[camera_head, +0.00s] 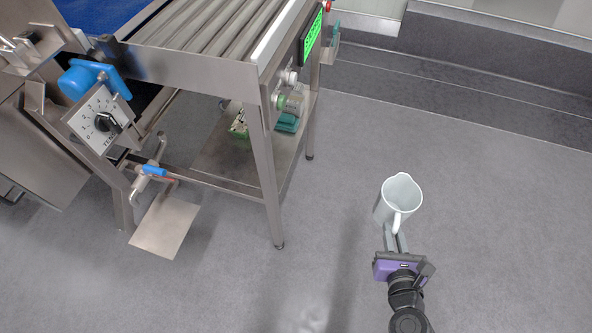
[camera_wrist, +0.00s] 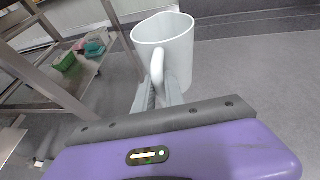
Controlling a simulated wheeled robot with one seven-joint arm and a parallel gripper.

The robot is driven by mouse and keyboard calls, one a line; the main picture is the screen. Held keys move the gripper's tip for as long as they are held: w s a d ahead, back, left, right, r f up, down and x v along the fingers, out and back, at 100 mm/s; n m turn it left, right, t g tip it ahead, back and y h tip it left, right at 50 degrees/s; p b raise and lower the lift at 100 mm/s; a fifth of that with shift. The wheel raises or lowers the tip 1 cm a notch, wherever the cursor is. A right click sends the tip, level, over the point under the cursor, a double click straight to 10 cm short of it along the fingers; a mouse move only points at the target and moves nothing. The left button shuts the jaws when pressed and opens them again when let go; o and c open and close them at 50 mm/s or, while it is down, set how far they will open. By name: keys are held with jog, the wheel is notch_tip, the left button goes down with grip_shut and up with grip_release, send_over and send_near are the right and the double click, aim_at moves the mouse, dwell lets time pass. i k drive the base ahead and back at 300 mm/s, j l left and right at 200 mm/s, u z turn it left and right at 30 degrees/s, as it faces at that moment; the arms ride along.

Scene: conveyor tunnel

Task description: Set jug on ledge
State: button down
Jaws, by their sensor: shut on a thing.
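A white jug (camera_head: 400,199) is held upright above the grey floor, right of the conveyor frame. My gripper (camera_head: 396,238) is shut on the jug's handle, which faces me. In the wrist view the jug (camera_wrist: 166,45) is just ahead, its handle between the fingers of my gripper (camera_wrist: 158,92). The jug's open rim shows and its inside looks empty as far as I see. A dark grey stepped ledge (camera_head: 470,65) runs along the wall at the back right, well beyond the jug. I cannot tell surely whether this is the task's ledge.
The roller conveyor (camera_head: 205,30) on a steel frame stands at the left, with a lower shelf (camera_head: 235,160) holding green and teal items. A blue-handled valve (camera_head: 154,170) and a dial box (camera_head: 100,118) are on its near side. The floor between jug and wall is clear.

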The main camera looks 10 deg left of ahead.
aim_at(169, 231)
jog(key=i+u, duration=0.1)
jog(key=u, duration=0.4)
jog(key=l+u, duration=0.15)
jog(key=u, duration=0.3)
jog(key=l+u, duration=0.1)
jog(key=u, duration=0.4)
jog(key=i+l, duration=0.1)
jog(key=l, duration=0.25)
jog(key=i+l, duration=0.1)
jog(key=l, duration=0.3)
jog(key=i+l+u, duration=0.1)
jog(key=l, duration=0.25)
